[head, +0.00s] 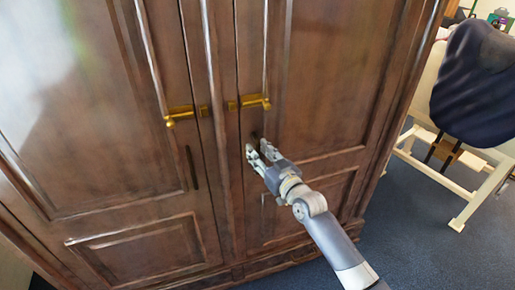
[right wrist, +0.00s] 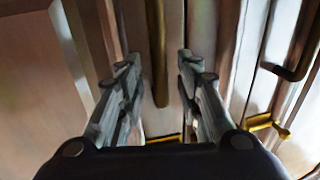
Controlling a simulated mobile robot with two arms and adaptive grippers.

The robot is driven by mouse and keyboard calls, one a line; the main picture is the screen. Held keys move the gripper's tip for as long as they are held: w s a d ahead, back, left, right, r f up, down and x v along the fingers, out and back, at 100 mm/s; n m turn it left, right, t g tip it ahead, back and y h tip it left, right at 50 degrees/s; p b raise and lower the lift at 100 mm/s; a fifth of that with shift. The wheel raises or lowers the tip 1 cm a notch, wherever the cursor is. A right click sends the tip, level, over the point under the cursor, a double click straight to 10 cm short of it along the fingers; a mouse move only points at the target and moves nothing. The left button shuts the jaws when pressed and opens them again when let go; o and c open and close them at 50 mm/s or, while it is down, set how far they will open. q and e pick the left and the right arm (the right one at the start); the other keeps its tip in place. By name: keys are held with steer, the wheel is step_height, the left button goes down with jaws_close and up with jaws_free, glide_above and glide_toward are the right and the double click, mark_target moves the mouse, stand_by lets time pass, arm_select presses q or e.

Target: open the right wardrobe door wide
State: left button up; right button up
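The brown wooden wardrobe's right door (head: 325,95) looks shut, flush beside the left door (head: 95,110). The right door's dark bar handle is mostly hidden by my right gripper (head: 256,152) in the head view. In the right wrist view this handle (right wrist: 157,50) shows as an upright bar lined up between the two fingertips of my right gripper (right wrist: 156,65). The fingers are spread, with a gap on each side of the bar. Whether the bar lies between them or just beyond, I cannot tell. My left gripper is out of view.
Brass latches sit on the left door (head: 180,113) and right door (head: 250,102). The left door's dark handle (head: 192,168) is close by. A chair with a dark blue back (head: 478,85) stands right of the wardrobe. Blue carpet (head: 420,240) in front is clear.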

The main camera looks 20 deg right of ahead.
steer(key=shift+w+a, duration=0.15)
steer(key=shift+w, duration=0.5)
jaws_close()
steer(key=shift+s, duration=0.1)
